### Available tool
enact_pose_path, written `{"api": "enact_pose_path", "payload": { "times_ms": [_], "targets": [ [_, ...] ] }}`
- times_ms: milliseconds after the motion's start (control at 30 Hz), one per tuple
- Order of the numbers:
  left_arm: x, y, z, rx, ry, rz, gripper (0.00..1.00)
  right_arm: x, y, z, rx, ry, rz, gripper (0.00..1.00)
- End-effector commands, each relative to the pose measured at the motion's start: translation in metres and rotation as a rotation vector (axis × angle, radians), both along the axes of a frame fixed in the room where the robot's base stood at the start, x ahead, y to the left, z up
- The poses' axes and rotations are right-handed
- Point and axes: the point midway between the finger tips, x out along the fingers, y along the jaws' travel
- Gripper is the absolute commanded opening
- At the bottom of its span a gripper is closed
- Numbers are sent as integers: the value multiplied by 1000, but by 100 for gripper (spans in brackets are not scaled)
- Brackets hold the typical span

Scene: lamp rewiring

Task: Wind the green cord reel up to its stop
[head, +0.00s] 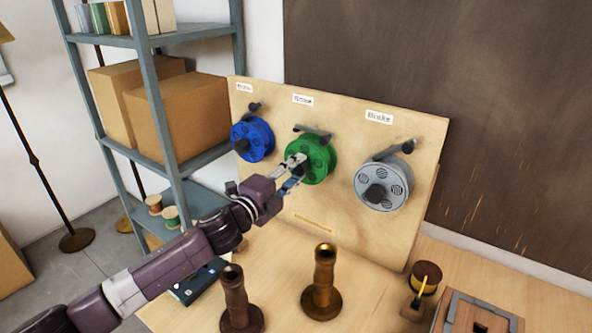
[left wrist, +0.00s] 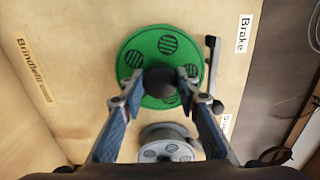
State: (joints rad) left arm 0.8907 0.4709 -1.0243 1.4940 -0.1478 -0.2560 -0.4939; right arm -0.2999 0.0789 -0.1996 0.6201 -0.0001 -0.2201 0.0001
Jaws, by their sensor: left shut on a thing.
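The green cord reel (head: 318,166) is mounted on the upright wooden board between the blue reel and the grey reel. It fills the upper middle of the left wrist view (left wrist: 141,52). My left gripper (head: 296,166) is at the front of the green reel. In the left wrist view its fingers are closed around the reel's dark round knob (left wrist: 161,81). A brake lever (head: 312,131) sits above the green reel, and it also shows beside the reel in the left wrist view (left wrist: 213,62). My right gripper is not in view.
The blue reel (head: 256,140) and the grey reel (head: 395,186) flank the green one. Two brass-coloured turned posts (head: 323,285) (head: 234,300) stand on the table below. A grey shelf (head: 160,85) with boxes stands at the left.

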Motion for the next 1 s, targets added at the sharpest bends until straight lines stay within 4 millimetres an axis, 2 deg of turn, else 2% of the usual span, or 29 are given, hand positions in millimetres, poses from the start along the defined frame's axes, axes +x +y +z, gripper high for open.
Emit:
{"api": "enact_pose_path", "payload": {
  "times_ms": [67, 100, 267, 667, 767, 1000],
  "targets": [
    [0, 1, -5, 6, 4, 2, 5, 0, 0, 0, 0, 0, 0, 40],
    [0, 1, -5, 6, 5, 2, 30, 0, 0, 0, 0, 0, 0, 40],
    [0, 1, -4, 4, 4, 2, 47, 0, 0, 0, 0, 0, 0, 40],
    [-6, 5, -2, 0, 2, 0, 47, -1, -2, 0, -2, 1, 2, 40],
    [-17, 12, -2, 1, 2, 0, 47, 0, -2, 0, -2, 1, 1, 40],
    [-56, 40, -3, 4, 4, 3, 47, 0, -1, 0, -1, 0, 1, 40]
  ]
}}
